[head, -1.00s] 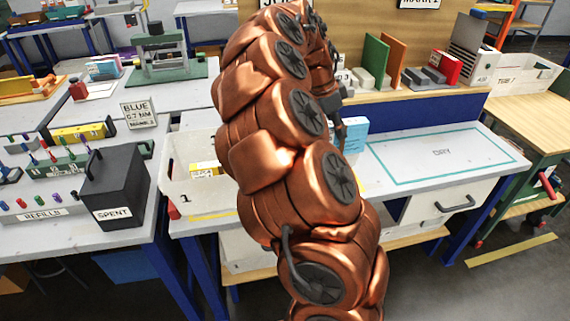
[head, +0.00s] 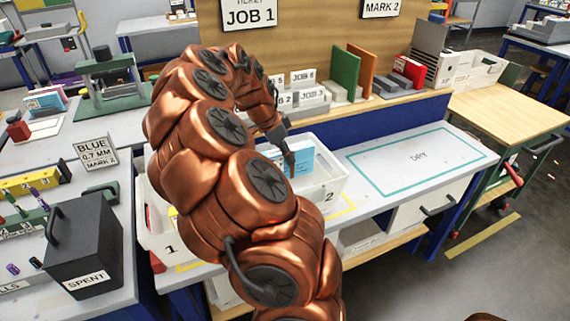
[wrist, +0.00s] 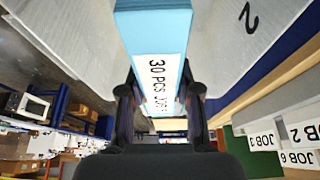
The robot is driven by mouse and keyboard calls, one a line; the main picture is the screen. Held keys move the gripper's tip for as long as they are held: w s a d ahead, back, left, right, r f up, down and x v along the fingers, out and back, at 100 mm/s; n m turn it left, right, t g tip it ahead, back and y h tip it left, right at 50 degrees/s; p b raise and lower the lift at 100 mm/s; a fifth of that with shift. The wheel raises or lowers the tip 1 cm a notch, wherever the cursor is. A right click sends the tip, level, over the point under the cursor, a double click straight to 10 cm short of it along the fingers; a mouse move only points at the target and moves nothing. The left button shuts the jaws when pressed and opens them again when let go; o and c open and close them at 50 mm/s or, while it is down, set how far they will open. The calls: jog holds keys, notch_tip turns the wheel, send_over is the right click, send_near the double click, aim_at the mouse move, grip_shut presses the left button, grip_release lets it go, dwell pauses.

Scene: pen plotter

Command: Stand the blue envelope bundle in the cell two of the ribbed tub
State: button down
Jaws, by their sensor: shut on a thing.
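The blue envelope bundle (head: 306,160) has a white label. In the wrist view the bundle (wrist: 153,35) sits between the two fingers of my gripper (wrist: 160,97), which is shut on it. The white tub (head: 326,197) stands on the bench, with a "1" at its left end and a "2" at its right end. My gripper (head: 290,160) and the bundle are at the cell two end, with pale tub walls on both sides of the bundle in the wrist view. I cannot tell whether the bundle touches the tub floor. My arm hides the tub's middle.
A teal-outlined "DRY" area (head: 420,158) is clear to the right. Behind are a board with job cards (head: 300,95) and upright green (head: 345,70) and orange (head: 361,72) panels. A black "SPENT" box (head: 85,245) stands at the left.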

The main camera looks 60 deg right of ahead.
aim_at(286, 165)
notch_tip(286, 165, down, 4)
jog(key=shift+a+r+p, duration=0.1)
jog(key=shift+r+p, duration=0.15)
jog(key=shift+p, duration=0.15)
jog(key=shift+f, duration=0.3)
jog(key=shift+f+b, duration=0.3)
jog(key=shift+f, duration=0.3)
jog(key=c, duration=0.8)
grip_release()
jog(key=shift+r, duration=0.1)
jog(key=shift+s+r, duration=0.1)
jog(key=shift+r, duration=0.25)
jog(key=b+v, duration=0.1)
jog(key=v, duration=1.1)
jog(key=shift+r, duration=0.2)
